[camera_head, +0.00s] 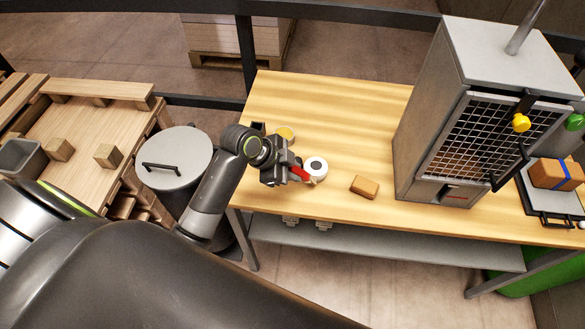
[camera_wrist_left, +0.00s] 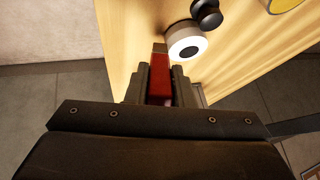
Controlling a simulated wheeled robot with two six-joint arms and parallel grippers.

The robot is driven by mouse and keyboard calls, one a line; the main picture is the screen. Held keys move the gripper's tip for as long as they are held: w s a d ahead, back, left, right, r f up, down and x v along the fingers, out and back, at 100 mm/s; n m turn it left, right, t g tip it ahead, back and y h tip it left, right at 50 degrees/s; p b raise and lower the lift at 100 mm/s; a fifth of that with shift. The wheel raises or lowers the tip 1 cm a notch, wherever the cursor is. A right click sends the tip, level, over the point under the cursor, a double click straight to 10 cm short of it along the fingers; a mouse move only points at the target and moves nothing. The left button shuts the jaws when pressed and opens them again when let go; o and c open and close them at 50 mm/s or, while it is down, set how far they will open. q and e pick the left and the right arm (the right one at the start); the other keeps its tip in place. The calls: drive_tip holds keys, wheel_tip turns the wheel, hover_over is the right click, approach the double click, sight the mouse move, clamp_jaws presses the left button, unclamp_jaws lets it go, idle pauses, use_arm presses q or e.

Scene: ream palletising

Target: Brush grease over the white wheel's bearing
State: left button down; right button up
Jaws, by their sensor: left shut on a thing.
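The white wheel (camera_head: 316,168) lies flat on the wooden table, with a dark round centre; it also shows in the left wrist view (camera_wrist_left: 187,46). My left gripper (camera_head: 292,173) is shut on a red-handled brush (camera_head: 300,174), whose red handle shows between the fingers in the left wrist view (camera_wrist_left: 160,78). The brush's tip (camera_wrist_left: 159,47) is right beside the wheel's near-left rim; I cannot tell whether it touches. A yellow round thing (camera_head: 285,134), perhaps the grease tin, is behind my gripper and partly hidden. My right gripper is not in view.
A brown block (camera_head: 364,187) lies on the table (camera_head: 330,110) right of the wheel. A grey caged machine (camera_head: 470,120) stands farther right. A black knobbed thing (camera_wrist_left: 207,14) is beside the wheel. A lidded grey drum (camera_head: 174,157) stands left of the table.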

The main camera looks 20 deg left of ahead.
use_arm(q)
drive_tip(key=shift+f+b, duration=0.35)
drive_tip(key=shift+f, duration=0.25)
idle(0.3)
drive_tip(key=shift+w+p, duration=0.3)
drive_tip(key=shift+p, duration=0.85)
drive_tip(key=shift+s+f, duration=0.15)
drive_tip(key=shift+s, duration=0.2)
wheel_tip(320, 180, up, 6)
drive_tip(key=p, duration=0.6)
drive_tip(key=shift+p, duration=0.35)
